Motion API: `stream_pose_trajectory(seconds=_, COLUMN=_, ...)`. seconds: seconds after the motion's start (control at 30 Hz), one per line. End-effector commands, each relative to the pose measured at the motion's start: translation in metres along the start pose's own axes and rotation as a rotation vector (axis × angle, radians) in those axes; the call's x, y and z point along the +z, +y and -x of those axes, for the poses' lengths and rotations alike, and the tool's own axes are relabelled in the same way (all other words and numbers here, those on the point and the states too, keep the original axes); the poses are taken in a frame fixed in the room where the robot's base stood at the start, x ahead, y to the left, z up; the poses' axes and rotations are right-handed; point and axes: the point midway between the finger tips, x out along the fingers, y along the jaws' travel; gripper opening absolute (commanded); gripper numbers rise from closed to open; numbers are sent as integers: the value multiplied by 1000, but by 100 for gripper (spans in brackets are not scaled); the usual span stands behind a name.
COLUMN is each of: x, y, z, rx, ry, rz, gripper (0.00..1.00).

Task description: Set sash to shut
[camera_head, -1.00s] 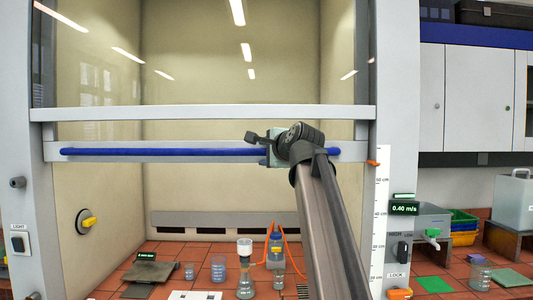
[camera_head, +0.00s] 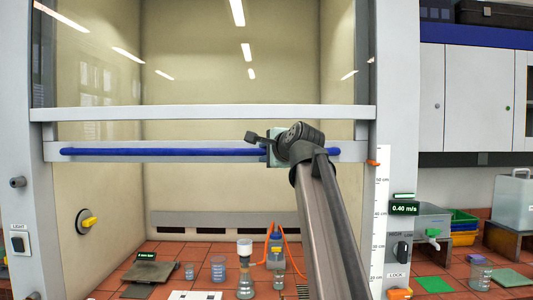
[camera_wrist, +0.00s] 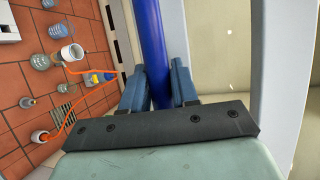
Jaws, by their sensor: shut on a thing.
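The fume hood sash (camera_head: 210,113) is a glass pane with a pale lower frame. It stands raised, with an open gap between it and the tiled bench. A long blue handle bar (camera_head: 165,152) runs along its lower rail. My gripper (camera_head: 268,150) is at the right part of the bar. In the wrist view, the two blue fingers of my gripper (camera_wrist: 160,88) lie on either side of the blue bar (camera_wrist: 152,40) and are shut on it. My arm hides part of the bar's right end in the head view.
Under the sash stand a balance (camera_head: 150,271), beakers (camera_head: 218,268), a flask with a funnel (camera_head: 245,285) and a blue bottle with an orange tube (camera_head: 275,247). A height scale (camera_head: 380,220), an orange marker (camera_head: 373,163) and a lock knob (camera_head: 402,252) are on the right post.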

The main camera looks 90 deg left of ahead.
Motion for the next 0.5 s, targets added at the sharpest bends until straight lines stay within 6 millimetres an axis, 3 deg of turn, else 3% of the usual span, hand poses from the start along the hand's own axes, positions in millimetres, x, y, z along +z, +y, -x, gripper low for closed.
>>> stream_pose_trajectory(seconds=0.27, x=-1, y=22, z=-2, rx=3, ry=0, rz=-1, gripper=0)
stream_pose_trajectory(seconds=0.5, x=-5, y=88, z=-12, rx=8, ry=0, rz=-2, gripper=0)
